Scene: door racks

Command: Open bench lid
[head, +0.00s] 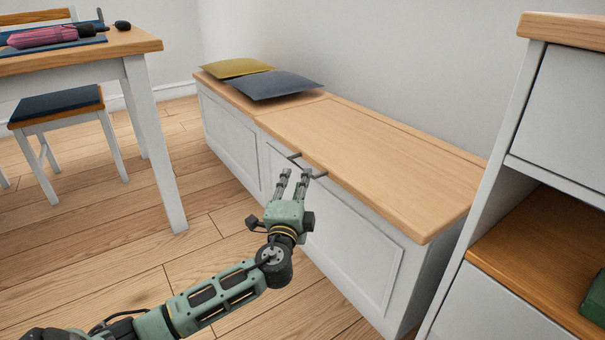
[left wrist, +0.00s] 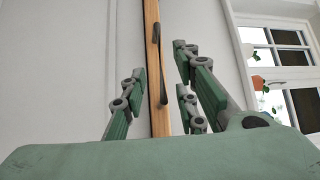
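The white bench (head: 350,255) stands along the wall with a wooden top in two parts. Its near lid (head: 385,155) is bare and lies closed. A thin dark handle (head: 307,166) sticks out from the lid's front edge. My left gripper (head: 294,178) is at this handle, its fingers apart. In the left wrist view the handle (left wrist: 160,60) and the wooden lid edge (left wrist: 153,95) show between the open fingers of my left gripper (left wrist: 163,85). I cannot tell whether a finger touches the handle. My right gripper is in neither view.
A yellow cushion (head: 237,67) and a grey cushion (head: 267,85) lie on the bench's far part. A white shelf unit (head: 500,200) stands close at the right. A table (head: 140,42) and a stool (head: 58,104) stand at the left. The floor (head: 195,220) between is clear.

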